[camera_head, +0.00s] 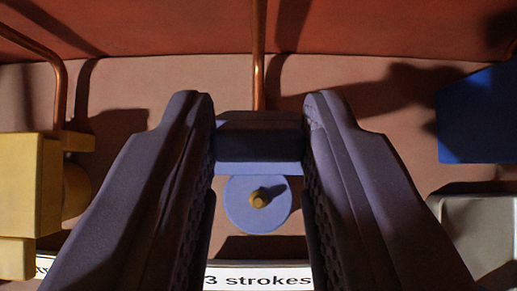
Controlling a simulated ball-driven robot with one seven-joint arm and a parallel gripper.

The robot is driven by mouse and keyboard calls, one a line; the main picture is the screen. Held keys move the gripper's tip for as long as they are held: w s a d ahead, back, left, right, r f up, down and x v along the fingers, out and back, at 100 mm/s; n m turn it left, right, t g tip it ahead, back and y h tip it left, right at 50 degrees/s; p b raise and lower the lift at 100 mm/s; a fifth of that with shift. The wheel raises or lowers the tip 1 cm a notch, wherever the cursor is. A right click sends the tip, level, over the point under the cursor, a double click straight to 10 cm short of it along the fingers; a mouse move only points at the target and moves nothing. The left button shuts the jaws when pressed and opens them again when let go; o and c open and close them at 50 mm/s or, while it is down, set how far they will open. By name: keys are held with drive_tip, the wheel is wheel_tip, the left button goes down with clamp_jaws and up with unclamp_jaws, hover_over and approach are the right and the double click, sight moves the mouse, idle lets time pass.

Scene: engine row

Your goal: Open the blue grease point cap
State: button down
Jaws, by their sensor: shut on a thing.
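The blue grease point cap (260,148) is a boxy blue block in the middle of the view. My gripper (259,118) has one dark finger on each side of it and is shut on it near the fingertips. Just below the cap, a round blue disc (240,212) with a small brass nipple (259,199) at its centre is in plain sight between the fingers. The sides of the cap are hidden by the fingers. I cannot tell how the cap joins the disc.
A yellow block (22,180) stands at the left. Another blue block (480,118) is at the right, above a grey block (485,225). A copper pipe (258,75) runs up behind the cap. A white "3 strokes" label (258,280) is below.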

drive_tip(key=shift+w+r, duration=0.3)
drive_tip(key=shift+w, duration=0.4)
drive_tip(key=c, duration=0.8)
unclamp_jaws()
drive_tip(key=shift+f, duration=0.1)
drive_tip(key=shift+s, duration=0.1)
drive_tip(key=p+v, duration=0.1)
drive_tip(key=v, duration=0.6)
drive_tip(key=shift+s+r, duration=0.2)
drive_tip(key=shift+r, duration=0.1)
